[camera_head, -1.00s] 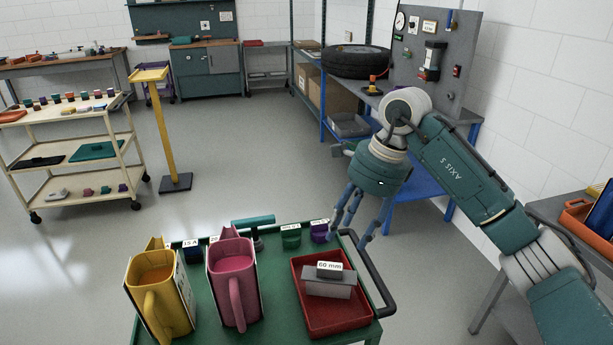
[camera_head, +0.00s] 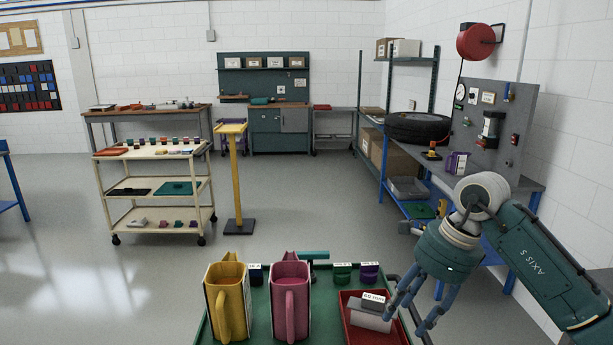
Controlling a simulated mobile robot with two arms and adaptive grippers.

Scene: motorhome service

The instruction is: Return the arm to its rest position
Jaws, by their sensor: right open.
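My right arm (camera_head: 543,262) comes in from the right in the head view. My right gripper (camera_head: 408,312) hangs with its blue fingers spread, open and empty. It is over the right end of the green cart (camera_head: 259,315), beside the red tray (camera_head: 372,338). In the tray sits a grey block with a "60 mm" label (camera_head: 371,311). I cannot tell whether a fingertip touches the cart's edge. My left gripper is not in view.
A yellow jug (camera_head: 227,300) and a pink jug (camera_head: 290,301) stand on the cart. Behind them are small green (camera_head: 342,274) and purple (camera_head: 369,272) items. A blue-framed bench with a tyre (camera_head: 418,127) is behind the arm. The floor (camera_head: 300,205) beyond the cart is clear.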

